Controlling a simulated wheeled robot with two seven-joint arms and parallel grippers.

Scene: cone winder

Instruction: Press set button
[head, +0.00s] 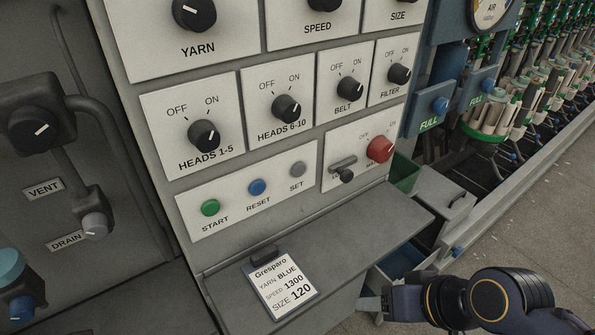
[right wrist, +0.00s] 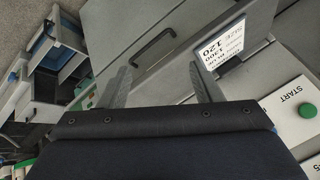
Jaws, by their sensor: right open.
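The set button (head: 297,168) is a small grey round button above the label SET, at the right end of a white button panel (head: 245,212) in the head view. A blue reset button (head: 257,187) and a green start button (head: 210,208) sit to its left. My right gripper (head: 370,304) is at the lower right of the head view, below and right of the buttons, apart from them. In the right wrist view its two fingers (right wrist: 161,70) are spread and empty. The set button is not seen in that view. My left gripper is not in view.
A grey shelf (head: 370,232) juts out below the buttons and holds a card (head: 280,285) reading yarn blue, speed 1300, size 120. A panel with a red knob (head: 380,149) and a small lever is right of the buttons. Open floor (head: 530,220) lies at right.

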